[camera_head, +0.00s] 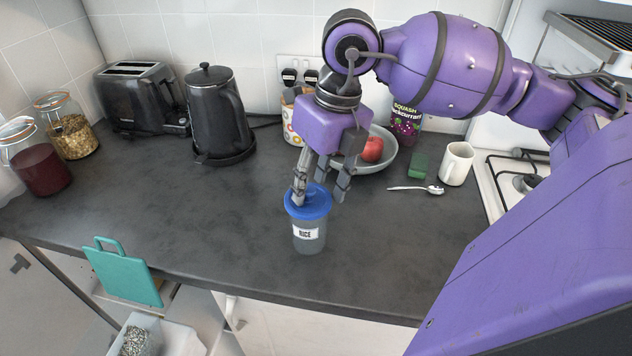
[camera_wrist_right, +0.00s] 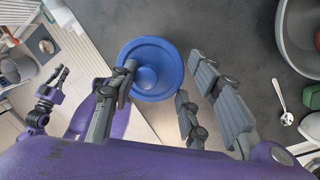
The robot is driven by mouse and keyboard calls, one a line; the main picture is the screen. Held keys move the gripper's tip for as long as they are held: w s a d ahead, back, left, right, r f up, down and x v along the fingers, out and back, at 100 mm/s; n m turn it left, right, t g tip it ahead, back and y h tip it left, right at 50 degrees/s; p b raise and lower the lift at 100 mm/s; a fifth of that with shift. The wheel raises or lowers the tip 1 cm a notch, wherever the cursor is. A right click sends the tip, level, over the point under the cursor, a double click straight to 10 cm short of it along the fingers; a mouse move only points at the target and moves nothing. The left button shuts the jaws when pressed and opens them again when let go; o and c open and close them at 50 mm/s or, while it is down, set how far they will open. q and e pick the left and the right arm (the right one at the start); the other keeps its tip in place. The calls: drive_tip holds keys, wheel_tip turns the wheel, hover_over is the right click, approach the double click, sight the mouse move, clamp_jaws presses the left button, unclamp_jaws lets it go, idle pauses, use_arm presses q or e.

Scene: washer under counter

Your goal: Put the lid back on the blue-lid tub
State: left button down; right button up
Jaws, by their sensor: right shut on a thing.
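The tub (camera_head: 309,241), grey and translucent with a RICE label, stands upright near the counter's front edge. Its round blue lid (camera_head: 311,207) is over the tub's mouth; I cannot tell if it is fully seated. My right gripper (camera_head: 319,192) points down from above and is shut on the lid, with one finger against it on the left. In the right wrist view the lid (camera_wrist_right: 168,60) lies between the fingers and hides the tub. My left gripper (camera_wrist_right: 58,82) shows small at the left of that view, away from the tub; its opening is unclear.
A kettle (camera_head: 218,115), toaster (camera_head: 140,95) and glass jars (camera_head: 70,132) stand left and behind. A bowl (camera_head: 378,158) with fruit, a green sponge (camera_head: 419,166), spoon (camera_head: 415,189) and mug (camera_head: 457,163) are to the right. The counter left of the tub is clear.

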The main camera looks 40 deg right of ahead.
drive_tip(key=o, duration=1.5)
